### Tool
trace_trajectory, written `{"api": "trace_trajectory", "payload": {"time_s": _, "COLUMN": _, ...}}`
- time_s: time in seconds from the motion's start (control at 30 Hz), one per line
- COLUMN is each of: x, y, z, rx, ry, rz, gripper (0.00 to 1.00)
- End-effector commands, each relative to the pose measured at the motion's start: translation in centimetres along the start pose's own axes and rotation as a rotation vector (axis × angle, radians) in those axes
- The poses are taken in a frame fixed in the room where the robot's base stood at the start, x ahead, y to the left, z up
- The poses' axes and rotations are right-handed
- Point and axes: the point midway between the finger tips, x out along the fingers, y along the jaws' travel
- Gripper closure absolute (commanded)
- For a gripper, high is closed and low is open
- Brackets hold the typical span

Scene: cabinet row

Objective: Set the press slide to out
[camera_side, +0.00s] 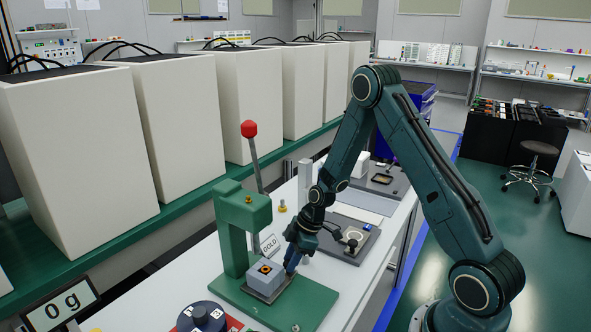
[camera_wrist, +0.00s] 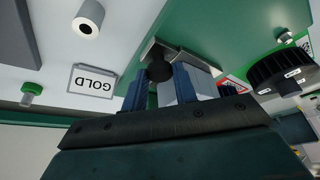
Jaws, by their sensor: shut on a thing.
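The green press (camera_side: 233,232) stands on a green baseplate (camera_side: 312,303) on the white bench. Its lever with a red knob (camera_side: 249,129) points up. The press slide (camera_side: 268,296) is a grey metal plate low in front of the press column. A light grey block (camera_side: 262,278) with an orange-ringed dark hole sits on it. My gripper (camera_side: 290,267) is low at the right end of the slide. In the wrist view, my gripper (camera_wrist: 160,80) is shut on the slide's dark round knob (camera_wrist: 160,70). The fingers partly hide the knob and the block.
A sign reading GOLD (camera_side: 270,244) stands behind the slide. A dark dial (camera_side: 201,317) is at the front left, near a 0 g display (camera_side: 59,304). A grey plate with a round fixture (camera_side: 352,238) lies farther along the bench. Large white cabinets line the left.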

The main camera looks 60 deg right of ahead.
Motion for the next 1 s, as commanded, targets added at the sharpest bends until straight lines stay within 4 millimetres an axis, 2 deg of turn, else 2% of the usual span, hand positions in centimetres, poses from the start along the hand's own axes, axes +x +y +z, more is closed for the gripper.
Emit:
{"api": "trace_trajectory", "payload": {"time_s": 0.6, "x": -2.5, "y": -6.5, "z": 6.2, "rx": 0.008, "ry": -0.005, "rz": -0.001, "gripper": 1.0}}
{"api": "trace_trajectory", "payload": {"time_s": 0.73, "x": -2.8, "y": -7.3, "z": 6.8, "rx": 0.006, "ry": -0.006, "rz": -0.001, "gripper": 1.0}}
{"api": "trace_trajectory", "payload": {"time_s": 1.0, "x": -2.8, "y": -7.5, "z": 7.0, "rx": 0.006, "ry": -0.009, "rz": -0.005, "gripper": 1.0}}
